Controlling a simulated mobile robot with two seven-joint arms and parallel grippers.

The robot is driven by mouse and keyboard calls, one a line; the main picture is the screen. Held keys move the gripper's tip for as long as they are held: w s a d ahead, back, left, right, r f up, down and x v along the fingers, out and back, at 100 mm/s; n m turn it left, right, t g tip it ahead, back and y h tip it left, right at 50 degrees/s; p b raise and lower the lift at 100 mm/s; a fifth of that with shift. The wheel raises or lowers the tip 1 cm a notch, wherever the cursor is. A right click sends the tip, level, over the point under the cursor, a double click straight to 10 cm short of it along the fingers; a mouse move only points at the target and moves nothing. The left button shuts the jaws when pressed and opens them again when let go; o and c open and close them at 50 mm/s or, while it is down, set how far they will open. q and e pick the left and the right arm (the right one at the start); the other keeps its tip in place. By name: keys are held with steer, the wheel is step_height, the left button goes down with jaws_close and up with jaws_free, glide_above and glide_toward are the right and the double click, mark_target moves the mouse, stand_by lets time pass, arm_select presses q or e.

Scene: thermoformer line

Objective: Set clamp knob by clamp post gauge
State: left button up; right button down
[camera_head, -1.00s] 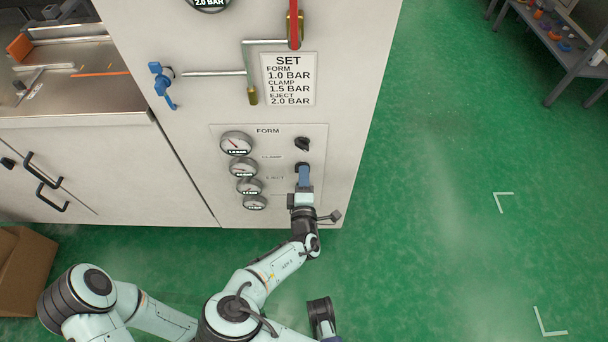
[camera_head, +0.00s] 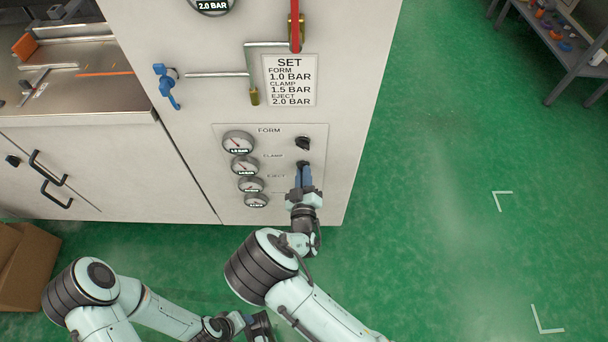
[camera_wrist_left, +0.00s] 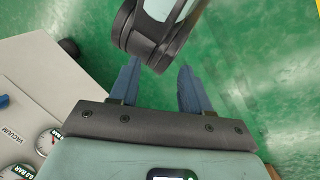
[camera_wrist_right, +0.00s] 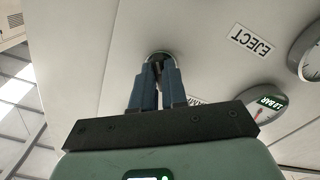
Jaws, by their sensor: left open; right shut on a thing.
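The clamp knob (camera_head: 303,164) is the lower dark knob on the panel, in the row under the CLAMP label. My right gripper (camera_head: 304,168) is shut on it, and its fingers hide most of it. The right wrist view shows the fingertips (camera_wrist_right: 158,64) at the knob's round base (camera_wrist_right: 160,55). The clamp post gauge (camera_head: 244,166) is the second gauge down, left of the knob; its digits are too small to read surely. A set card (camera_head: 289,80) gives clamp 1.5 BAR. My left gripper (camera_wrist_left: 158,78) is open and empty, low in the head view, away from the panel.
The form knob (camera_head: 302,143) sits just above, beside the top gauge (camera_head: 238,143). Two more gauges lie below. A blue valve handle (camera_head: 167,85) and pipes are higher up. A cardboard box (camera_head: 25,265) stands at left.

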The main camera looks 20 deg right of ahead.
arm_select(q)
steer(key=shift+t+y, duration=0.4)
steer(key=shift+t, duration=0.3)
steer(key=shift+w+a+f+b, duration=0.35)
steer(key=shift+w+f+b, duration=0.15)
steer(key=shift+w, duration=0.2)
steer(key=shift+w+a+f+b, duration=0.35)
steer(key=shift+w+f, duration=0.15)
steer(key=shift+w, duration=0.15)
steer(key=shift+w+a+f+b, duration=0.35)
steer(key=shift+w+f+b, duration=0.15)
steer(key=shift+w, duration=0.2)
arm_select(e)
steer(key=shift+w+a+r+m, duration=0.1)
steer(key=shift+m, duration=2.7)
steer(key=shift+w+r+m, duration=0.1)
steer(key=shift+m, duration=2.7)
steer(key=c, duration=1.2)
jaws_free()
steer(key=shift+f, duration=0.1)
arm_select(q)
steer(key=shift+w, duration=0.1)
arm_select(e)
steer(key=shift+o, duration=0.2)
steer(key=shift+s, duration=0.1)
